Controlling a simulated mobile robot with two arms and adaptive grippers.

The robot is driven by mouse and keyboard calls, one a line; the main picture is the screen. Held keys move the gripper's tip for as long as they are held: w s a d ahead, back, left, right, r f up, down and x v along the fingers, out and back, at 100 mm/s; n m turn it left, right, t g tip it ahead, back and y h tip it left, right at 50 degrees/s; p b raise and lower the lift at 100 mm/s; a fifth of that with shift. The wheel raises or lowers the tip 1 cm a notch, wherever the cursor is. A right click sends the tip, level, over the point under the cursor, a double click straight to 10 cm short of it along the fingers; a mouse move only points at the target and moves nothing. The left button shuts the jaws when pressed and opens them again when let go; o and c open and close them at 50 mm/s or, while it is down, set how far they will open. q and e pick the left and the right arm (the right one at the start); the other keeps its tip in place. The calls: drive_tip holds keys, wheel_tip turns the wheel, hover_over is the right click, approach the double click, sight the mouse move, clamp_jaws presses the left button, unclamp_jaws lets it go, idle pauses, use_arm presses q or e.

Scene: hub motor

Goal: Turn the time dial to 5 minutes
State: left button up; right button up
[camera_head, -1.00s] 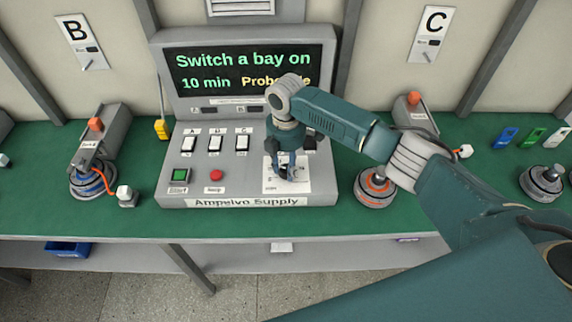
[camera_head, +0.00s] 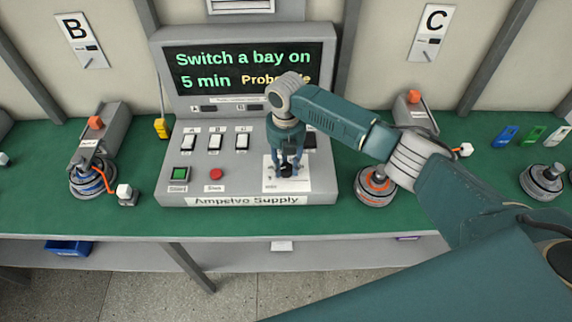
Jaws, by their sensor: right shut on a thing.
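The Ampelvo Supply console (camera_head: 250,201) stands on the green bench. The time dial (camera_head: 286,170) is a small dark knob on a white plate (camera_head: 272,184) at the console's right. My right gripper (camera_head: 287,168) points down over the plate, with its fingers shut on the dial. The fingers hide most of the dial and its marks. My left gripper is not in view.
White switches A, B and C (camera_head: 214,142) sit left of my gripper, with a green start button (camera_head: 180,174) and a red button (camera_head: 216,174) below. Hub motors stand left (camera_head: 92,182) and right (camera_head: 376,187) of the console.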

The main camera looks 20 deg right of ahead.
sight(286, 167)
idle(0.4)
drive_tip(key=o, duration=1.2)
drive_tip(key=shift+c, duration=0.2)
wheel_tip(286, 167, up, 12)
